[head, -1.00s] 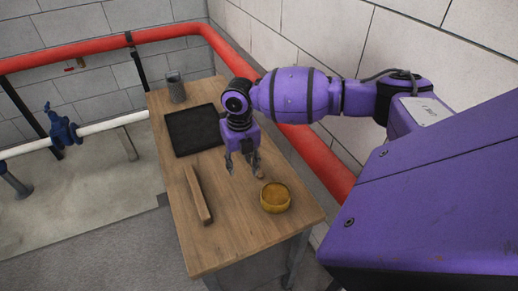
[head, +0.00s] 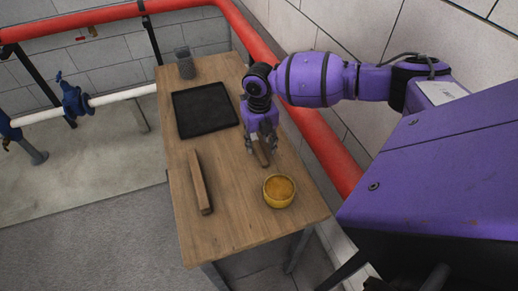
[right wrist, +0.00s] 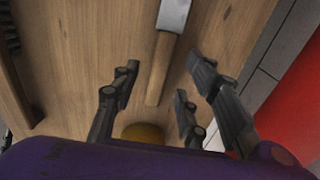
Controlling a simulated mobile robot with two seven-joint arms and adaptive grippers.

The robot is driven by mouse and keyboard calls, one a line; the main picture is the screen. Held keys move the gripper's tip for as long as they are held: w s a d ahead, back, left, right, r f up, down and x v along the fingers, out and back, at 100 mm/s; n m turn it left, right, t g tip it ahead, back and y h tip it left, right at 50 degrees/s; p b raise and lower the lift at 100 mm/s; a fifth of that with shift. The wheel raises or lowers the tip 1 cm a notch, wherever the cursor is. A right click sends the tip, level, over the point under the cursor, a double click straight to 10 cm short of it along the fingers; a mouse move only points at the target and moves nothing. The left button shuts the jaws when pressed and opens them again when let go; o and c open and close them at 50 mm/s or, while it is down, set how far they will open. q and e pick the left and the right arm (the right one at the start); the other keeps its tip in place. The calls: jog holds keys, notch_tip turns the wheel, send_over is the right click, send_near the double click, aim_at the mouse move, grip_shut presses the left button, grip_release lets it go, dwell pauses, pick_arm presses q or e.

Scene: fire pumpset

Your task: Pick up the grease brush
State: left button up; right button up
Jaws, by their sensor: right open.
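The grease brush has a wooden handle (right wrist: 160,68) and a pale grey metal part (right wrist: 174,14), both in the right wrist view. In the head view only a short brown piece of the brush (head: 262,157) shows below my right gripper (head: 262,149); the rest is hidden by the gripper. In the right wrist view my right gripper (right wrist: 160,82) is open, with its fingers on either side of the handle and nothing gripped. I cannot tell whether the fingers touch the brush. My left gripper is not in view.
On the wooden table (head: 235,220) are a yellow bowl (head: 279,191) close to my right gripper, a long wooden block (head: 200,182), a black tray (head: 205,109) and a grey cup (head: 185,64). A red pipe (head: 320,158) runs along the table's right side.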

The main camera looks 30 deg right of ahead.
jog(key=shift+f, duration=0.95)
grip_shut()
jog(key=shift+r, duration=0.15)
